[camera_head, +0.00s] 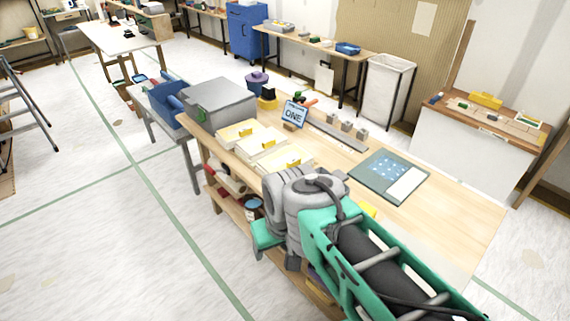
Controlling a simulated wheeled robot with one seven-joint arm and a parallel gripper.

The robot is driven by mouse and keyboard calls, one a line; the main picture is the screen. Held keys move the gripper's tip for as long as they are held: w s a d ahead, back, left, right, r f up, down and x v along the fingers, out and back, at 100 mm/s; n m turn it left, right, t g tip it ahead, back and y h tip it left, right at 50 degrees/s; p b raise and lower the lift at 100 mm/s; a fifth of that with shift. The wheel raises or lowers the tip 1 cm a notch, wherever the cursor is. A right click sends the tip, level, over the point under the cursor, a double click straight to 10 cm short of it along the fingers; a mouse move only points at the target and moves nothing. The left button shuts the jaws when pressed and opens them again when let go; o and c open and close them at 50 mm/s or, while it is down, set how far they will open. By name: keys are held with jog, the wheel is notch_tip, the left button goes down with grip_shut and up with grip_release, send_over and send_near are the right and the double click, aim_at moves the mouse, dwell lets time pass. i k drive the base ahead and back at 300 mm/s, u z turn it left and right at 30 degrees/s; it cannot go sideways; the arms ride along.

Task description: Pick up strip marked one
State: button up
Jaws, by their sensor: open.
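My green and grey arm covers the near edge of the bench, just in front of the right strip. My gripper's fingers do not show.
A grey box (220,102) stands at the bench's left end. A long grey bar (338,137) and small grey blocks lie behind the strips. A dark green mat (375,174) with a white sheet lies to the right. The bench's right end is clear. A shelf is below.

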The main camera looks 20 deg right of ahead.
aim_at(293, 155)
jog(key=u, duration=0.5)
jog(key=i, duration=0.8)
jog(key=u, duration=0.4)
jog(key=i, duration=0.8)
jog(key=z, duration=0.1)
